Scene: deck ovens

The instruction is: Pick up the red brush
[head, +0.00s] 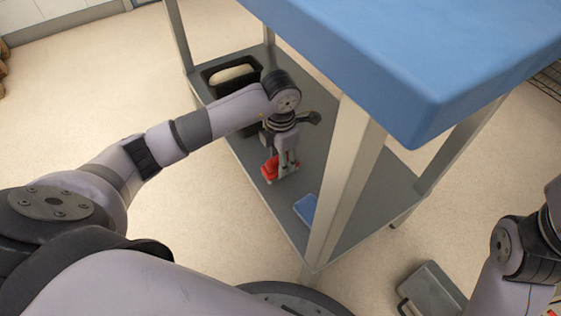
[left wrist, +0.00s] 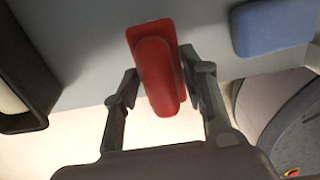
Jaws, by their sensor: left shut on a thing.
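The red brush (head: 270,168) is at the grey lower shelf of the blue-topped table, near the shelf's left edge. My left gripper (head: 284,171) points down at it and is shut on it. In the left wrist view the red brush (left wrist: 156,68) lies between the two fingers of my left gripper (left wrist: 165,92). I cannot tell whether the brush touches the shelf or is slightly above it. Part of my right arm shows at the right edge of the head view, but its gripper is out of view.
A black bin (head: 247,125) with a pale thing inside stands behind my left wrist. A blue flat item (head: 306,208) lies on the shelf (head: 365,190) near the front. A pale table leg (head: 345,180) and the blue top (head: 400,60) are close by. A grey case (head: 432,288) is on the floor.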

